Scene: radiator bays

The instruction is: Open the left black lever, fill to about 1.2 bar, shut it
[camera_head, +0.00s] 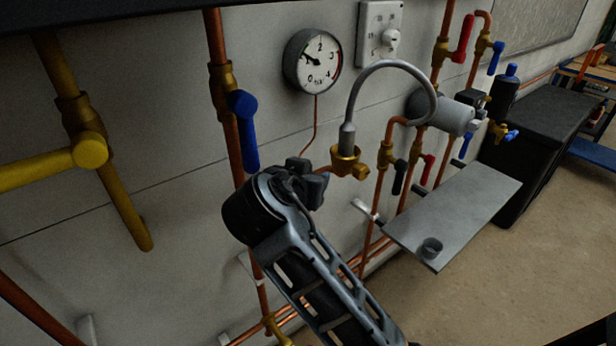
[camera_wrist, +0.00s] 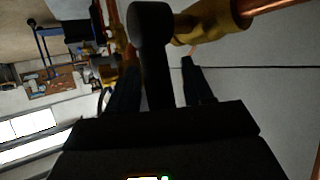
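The round white pressure gauge (camera_head: 312,61) hangs on the wall in the head view. Its needle points up and left, around the 1 mark; I cannot read it more exactly. My gripper (camera_head: 314,182) is at the left end of the brass filling fitting (camera_head: 345,160), below the gauge. In the wrist view, a black lever (camera_wrist: 152,60) with a rounded end lies between the two dark fingers of my gripper (camera_wrist: 163,85). A gap shows beside it, so the fingers look open around it. The gripper hides this lever in the head view. Another black lever (camera_head: 400,178) hangs further right.
A grey braided hose (camera_head: 385,66) arches right from the fitting. A blue lever (camera_head: 244,130) is close left of my gripper, and a yellow lever (camera_head: 50,168) is further left. A grey shelf (camera_head: 455,215) with a small cup (camera_head: 432,247) juts out at right.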

